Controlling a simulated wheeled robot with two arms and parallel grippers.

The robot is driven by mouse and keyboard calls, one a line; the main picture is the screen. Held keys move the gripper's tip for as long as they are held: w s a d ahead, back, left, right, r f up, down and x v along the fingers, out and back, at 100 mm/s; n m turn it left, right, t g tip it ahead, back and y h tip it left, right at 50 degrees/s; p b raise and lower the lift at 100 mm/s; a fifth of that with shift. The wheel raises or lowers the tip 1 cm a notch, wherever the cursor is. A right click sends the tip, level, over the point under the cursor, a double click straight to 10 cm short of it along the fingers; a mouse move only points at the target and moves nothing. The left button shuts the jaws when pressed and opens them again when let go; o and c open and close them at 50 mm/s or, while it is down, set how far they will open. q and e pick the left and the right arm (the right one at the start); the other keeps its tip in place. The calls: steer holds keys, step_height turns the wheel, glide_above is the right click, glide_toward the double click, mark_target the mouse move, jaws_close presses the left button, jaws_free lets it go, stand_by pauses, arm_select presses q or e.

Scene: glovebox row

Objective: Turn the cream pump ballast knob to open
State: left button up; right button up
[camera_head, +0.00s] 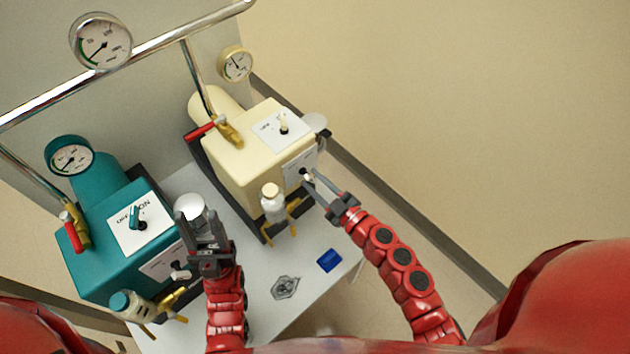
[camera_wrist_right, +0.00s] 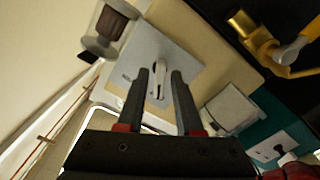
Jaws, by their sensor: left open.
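The cream pump (camera_head: 235,170) stands at the back of the table. Its ballast knob (camera_head: 306,175) is on the white plate of the front face. In the right wrist view the pale knob (camera_wrist_right: 159,89) points up the picture on its grey-white plate (camera_wrist_right: 150,55). My right gripper (camera_head: 317,178) is at this plate. Its two dark fingers (camera_wrist_right: 160,80) stand on either side of the knob, with a small gap visible, so it looks open around it. My left gripper (camera_head: 202,222) is open and empty, between the two pumps above the table.
A teal pump (camera_head: 100,240) with its own switch and knob stands at the left. A blue block (camera_head: 329,260) and a grey round fitting (camera_head: 286,288) lie on the table (camera_head: 255,285).

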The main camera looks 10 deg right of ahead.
jaws_close()
steer(key=shift+r+m+p, duration=0.25)
steer(key=shift+m+p, duration=0.15)
steer(key=shift+p, duration=0.4)
steer(key=m+p, duration=0.2)
steer(key=p, duration=0.1)
steer(key=shift+r+m, duration=0.1)
steer(key=shift+m, duration=0.2)
steer(key=shift+m+p, duration=0.6)
steer(key=shift+p, duration=0.4)
steer(key=shift+f+m+p, duration=0.2)
steer(key=shift+m+p, duration=0.45)
steer(key=shift+m, duration=0.05)
